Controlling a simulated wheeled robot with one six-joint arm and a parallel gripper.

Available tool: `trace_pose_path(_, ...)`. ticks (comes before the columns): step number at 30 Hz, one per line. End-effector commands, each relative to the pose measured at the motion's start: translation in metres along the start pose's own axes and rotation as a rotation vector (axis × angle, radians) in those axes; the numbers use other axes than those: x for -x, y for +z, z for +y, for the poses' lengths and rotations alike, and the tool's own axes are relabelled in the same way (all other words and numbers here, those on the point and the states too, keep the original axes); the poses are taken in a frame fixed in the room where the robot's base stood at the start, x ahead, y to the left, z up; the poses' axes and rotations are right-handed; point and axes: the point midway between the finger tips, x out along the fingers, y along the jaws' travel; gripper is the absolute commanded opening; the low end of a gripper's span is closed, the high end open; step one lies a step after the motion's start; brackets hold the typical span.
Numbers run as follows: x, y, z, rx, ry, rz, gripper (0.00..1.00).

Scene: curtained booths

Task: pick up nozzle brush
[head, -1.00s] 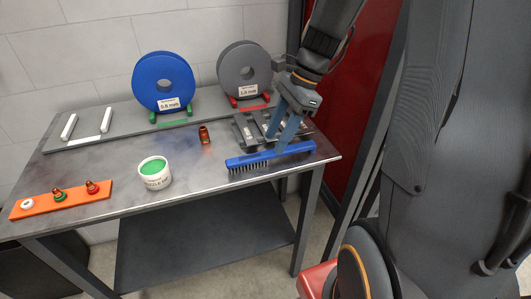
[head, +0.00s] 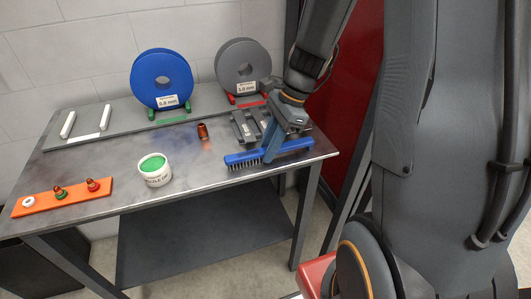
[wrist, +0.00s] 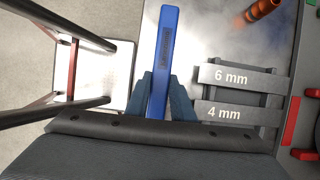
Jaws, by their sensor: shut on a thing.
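The nozzle brush has a long blue handle (head: 285,149) with dark bristles (head: 246,163) at its left end. It lies along the right front part of the metal table. My gripper (head: 270,153) reaches down over it and is shut on the handle. In the wrist view the blue brush (wrist: 164,60) runs away from between my fingers (wrist: 164,97), one on each side. I cannot tell whether the brush touches the tabletop.
A grey rack marked 6 mm (wrist: 238,77) and 4 mm stands close beside my gripper. A copper-coloured nozzle (head: 203,131), a white tub (head: 155,171) of green stuff and an orange strip (head: 62,196) with small parts are to the left. Blue (head: 161,77) and grey (head: 243,66) spools stand behind.

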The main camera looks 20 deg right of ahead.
Motion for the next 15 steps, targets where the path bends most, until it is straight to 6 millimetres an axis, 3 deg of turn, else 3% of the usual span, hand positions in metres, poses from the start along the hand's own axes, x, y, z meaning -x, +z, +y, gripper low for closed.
trace_pose_path(8, 0.005, 0.002, -0.001, 0.001, -0.002, 0.000, 0.00)
trace_pose_path(15, 0.041, 0.016, -0.002, 0.004, -0.007, 0.001, 0.00)
